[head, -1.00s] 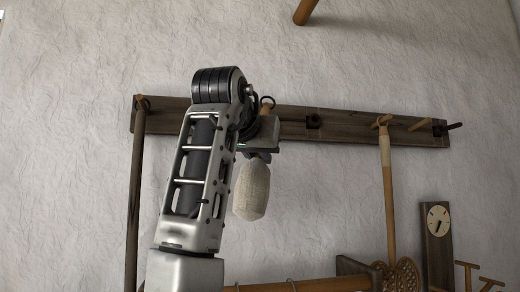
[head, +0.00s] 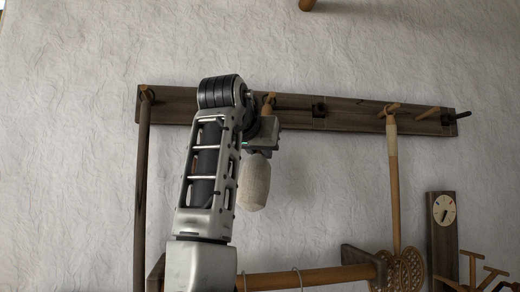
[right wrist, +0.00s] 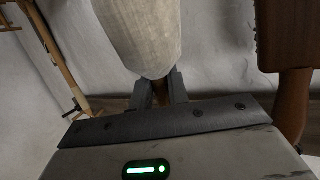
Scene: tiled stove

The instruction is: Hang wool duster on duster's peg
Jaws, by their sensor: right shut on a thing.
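The wool duster has a pale, long woolly head (head: 254,182) hanging below my right gripper (head: 259,150). Its short wooden handle top (head: 267,110) shows above the gripper, against the peg rail (head: 300,108). I cannot tell whether its loop is around a peg. My right gripper is shut on the duster's handle; the right wrist view shows the fingers (right wrist: 160,90) on either side of the handle, with the wool head (right wrist: 146,35) beside them. My arm hides part of the rail. My left gripper is not in view.
A long dark pole (head: 142,180) hangs at the rail's left end. A wooden tool with a perforated paddle (head: 398,270) hangs to the right. Bare pegs (head: 428,113) stick out near the right end. A clock board (head: 443,215) and a lower wooden bar (head: 310,277) are below.

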